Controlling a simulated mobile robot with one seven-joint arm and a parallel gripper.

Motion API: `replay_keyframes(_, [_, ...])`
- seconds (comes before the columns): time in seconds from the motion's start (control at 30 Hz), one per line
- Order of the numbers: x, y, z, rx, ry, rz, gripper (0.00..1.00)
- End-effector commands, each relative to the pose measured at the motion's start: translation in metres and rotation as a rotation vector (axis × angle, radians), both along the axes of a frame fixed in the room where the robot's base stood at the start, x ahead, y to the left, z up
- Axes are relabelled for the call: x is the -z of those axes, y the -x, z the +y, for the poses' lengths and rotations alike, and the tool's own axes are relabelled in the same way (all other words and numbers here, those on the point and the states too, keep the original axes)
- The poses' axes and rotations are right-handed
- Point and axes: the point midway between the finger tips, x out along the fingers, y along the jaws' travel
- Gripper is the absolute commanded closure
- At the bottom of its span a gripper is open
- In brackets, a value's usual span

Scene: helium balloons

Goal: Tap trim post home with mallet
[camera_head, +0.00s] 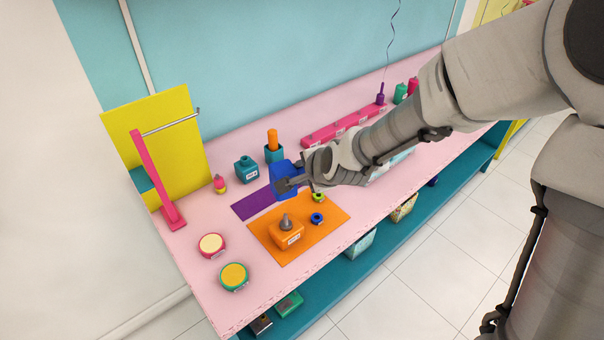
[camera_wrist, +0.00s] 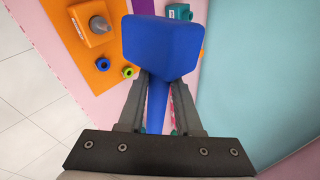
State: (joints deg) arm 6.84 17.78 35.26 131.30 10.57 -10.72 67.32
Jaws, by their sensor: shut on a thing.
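My gripper (camera_head: 299,181) is shut on the handle of a blue mallet (camera_head: 283,174), above the pink bench. In the wrist view the mallet's block head (camera_wrist: 162,42) lies beyond the fingertips (camera_wrist: 159,84), with the handle running back between the fingers. An orange block (camera_head: 287,238) with a grey post (camera_head: 285,222) standing in its top sits on an orange mat (camera_head: 325,232). The mallet head is up and behind it, apart from it. The orange block also shows at upper left in the wrist view (camera_wrist: 92,22). I cannot tell how deep the post sits.
Two small rings, green (camera_head: 318,196) and blue (camera_head: 317,218), lie on the orange mat. Teal blocks (camera_head: 247,170), one holding an orange peg (camera_head: 272,139), stand behind. A pink upright (camera_head: 157,180) and two round tins (camera_head: 233,276) are left. A pink rack (camera_head: 340,125) lines the back.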

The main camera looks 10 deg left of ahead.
Motion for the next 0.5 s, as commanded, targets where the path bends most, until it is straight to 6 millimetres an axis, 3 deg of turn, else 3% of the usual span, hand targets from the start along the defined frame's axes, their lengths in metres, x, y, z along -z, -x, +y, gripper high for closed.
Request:
replay_keyframes(0.03, [-0.007, 0.000, 0.000, 0.001, -0.001, -0.002, 1.00])
replay_keyframes(0.3, [-0.003, 0.000, 0.000, 0.000, -0.001, -0.001, 1.00])
replay_keyframes(0.5, [0.020, 0.000, 0.000, 0.001, -0.001, 0.000, 1.00])
